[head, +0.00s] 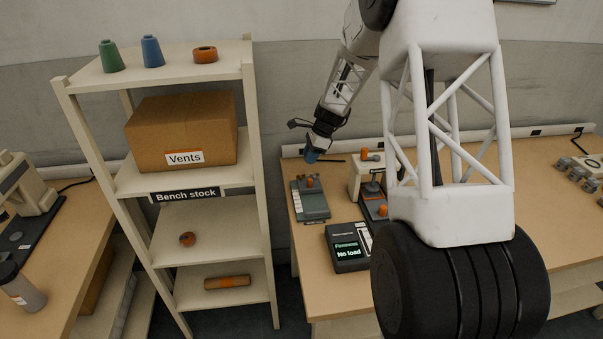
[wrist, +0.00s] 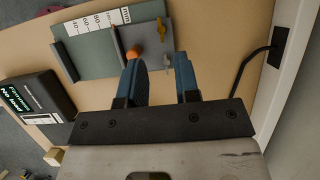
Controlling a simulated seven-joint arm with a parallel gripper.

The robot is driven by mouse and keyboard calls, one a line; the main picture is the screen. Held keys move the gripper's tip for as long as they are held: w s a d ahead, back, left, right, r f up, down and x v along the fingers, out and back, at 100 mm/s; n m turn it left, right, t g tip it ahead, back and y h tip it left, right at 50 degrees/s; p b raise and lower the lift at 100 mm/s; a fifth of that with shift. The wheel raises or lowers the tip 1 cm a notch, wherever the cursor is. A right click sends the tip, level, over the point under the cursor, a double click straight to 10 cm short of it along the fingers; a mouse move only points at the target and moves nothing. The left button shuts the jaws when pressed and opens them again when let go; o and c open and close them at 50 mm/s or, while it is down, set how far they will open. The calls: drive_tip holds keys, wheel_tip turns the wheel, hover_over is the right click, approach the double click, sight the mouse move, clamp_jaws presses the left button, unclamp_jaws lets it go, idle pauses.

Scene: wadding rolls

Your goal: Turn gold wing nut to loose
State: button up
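The gold wing nut (wrist: 159,29) shows in the wrist view at the right side of a green-grey fixture (wrist: 91,50), beyond my fingertips. A silver wing nut (wrist: 166,63) is nearer, below it in the picture, in line with the gap between my fingers. An orange knob (wrist: 133,52) stands on the fixture close to my left finger. My gripper (wrist: 160,70) has its blue fingers apart with nothing held between them. In the head view my gripper (head: 311,156) is above the back of the fixture (head: 312,208); the wing nuts are too small to tell there.
A black meter (head: 348,246) reading "No load" stands in front of the fixture. A beige device (head: 366,176) with orange parts is to its right. A cable (wrist: 251,82) runs to the wall strip. A shelf (head: 208,244) stands left of the bench.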

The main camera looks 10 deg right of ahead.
sight(301, 178)
drive_tip(key=shift+f, duration=0.1)
idle(0.3)
drive_tip(key=shift+x, duration=3.8)
drive_tip(key=shift+a, duration=0.1)
clamp_jaws()
